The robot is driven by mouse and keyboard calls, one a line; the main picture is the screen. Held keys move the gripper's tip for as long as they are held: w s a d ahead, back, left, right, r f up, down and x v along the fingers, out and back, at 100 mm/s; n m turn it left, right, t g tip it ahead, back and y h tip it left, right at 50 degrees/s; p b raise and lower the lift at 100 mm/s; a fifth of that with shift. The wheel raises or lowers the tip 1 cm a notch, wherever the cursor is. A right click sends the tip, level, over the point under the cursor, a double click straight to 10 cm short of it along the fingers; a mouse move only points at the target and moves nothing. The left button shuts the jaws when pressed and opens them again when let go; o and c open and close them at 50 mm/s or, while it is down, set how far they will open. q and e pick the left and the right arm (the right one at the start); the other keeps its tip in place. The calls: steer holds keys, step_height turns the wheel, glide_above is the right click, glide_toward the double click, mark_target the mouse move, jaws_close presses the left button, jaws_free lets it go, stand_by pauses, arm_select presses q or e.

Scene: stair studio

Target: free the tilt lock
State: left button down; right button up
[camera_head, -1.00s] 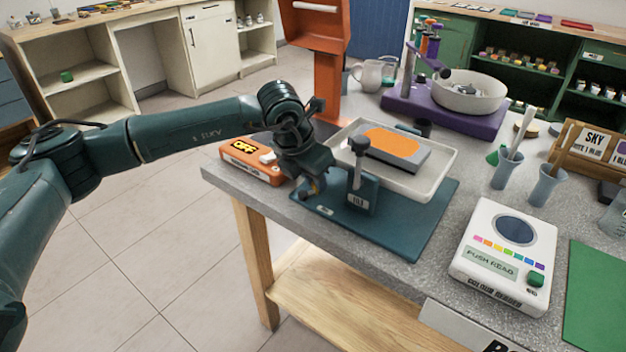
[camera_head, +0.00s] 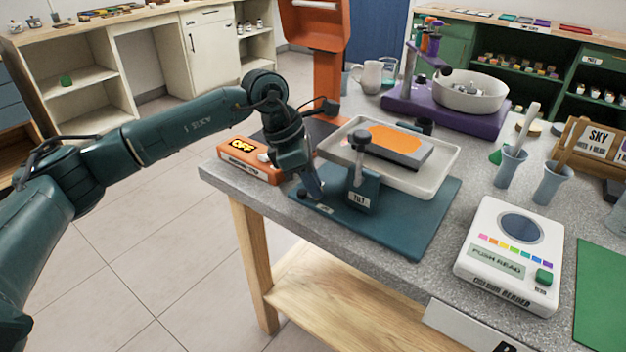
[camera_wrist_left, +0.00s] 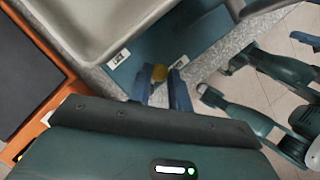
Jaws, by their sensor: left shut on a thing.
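The tilt stand is a teal base plate (camera_head: 410,238) with a block marked TILT (camera_head: 361,192), which carries an upright post with a dark round knob (camera_head: 360,139). A white tray (camera_head: 452,160) holding a grey block with an orange top (camera_head: 400,137) sits on it. My left gripper (camera_head: 313,190) is low at the plate's left corner, left of the TILT block. In the head view the fingers hide this knob.
An orange box reading OFF (camera_head: 245,160) stands close to the left gripper, with an orange column (camera_head: 328,85) behind. A white colour reader (camera_head: 510,250) and cups with tools (camera_head: 511,165) stand to the right. The table's front edge is near the gripper.

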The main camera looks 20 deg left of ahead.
arm_select(q)
steer(key=shift+m, duration=0.3)
steer(key=c, duration=1.3)
jaws_free()
steer(key=shift+r, duration=0.1)
steer(key=v, duration=1.3)
steer(key=shift+p, duration=0.35)
steer(key=shift+w, duration=0.1)
